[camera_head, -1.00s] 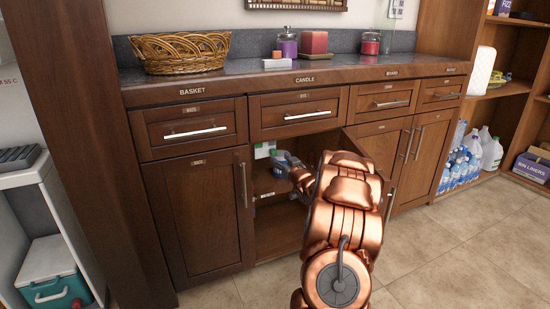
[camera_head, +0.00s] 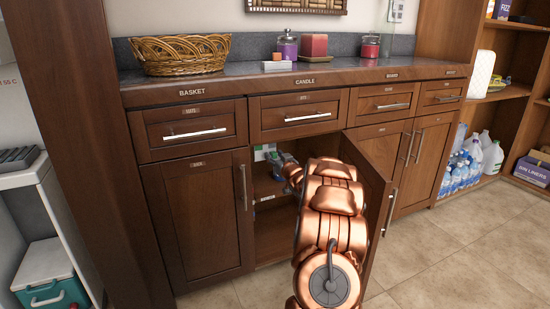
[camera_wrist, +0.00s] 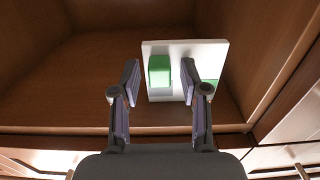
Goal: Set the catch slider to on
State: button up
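The catch slider shows in the wrist view as a white plate (camera_wrist: 212,52) with a raised green block (camera_wrist: 160,70) left of its middle and a green patch (camera_wrist: 209,88) at its lower right. It is inside the open cabinet, and its white plate also shows small in the head view (camera_head: 264,148). My gripper (camera_wrist: 160,68) is open, with one finger on each side of the green block. The right finger overlaps the plate in the picture. I cannot tell whether either finger touches the block. In the head view my gripper (camera_head: 283,162) is partly hidden in the dark cabinet opening.
The open cabinet door (camera_head: 378,205) stands close to the right of my arm. A cabinet shelf (camera_head: 272,194) lies below the gripper. The counter (camera_head: 340,74) above holds a basket (camera_head: 180,55) and jars. The floor (camera_head: 440,250) at right is clear.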

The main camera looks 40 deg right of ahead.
aim_at(258, 156)
grip_shut()
dwell(0.4)
jog(key=shift+w+a+p, duration=0.2)
jog(key=shift+w+a, duration=0.15)
jog(key=shift+a, duration=0.55)
jog(key=shift+w+a+p, duration=0.25)
jog(key=shift+w+a, duration=0.05)
jog(key=shift+a, duration=0.65)
jog(key=shift+w+a+p, duration=0.2)
jog(key=shift+w+a, duration=0.15)
jog(key=shift+a, duration=0.55)
jog(key=shift+o, duration=0.8)
grip_release()
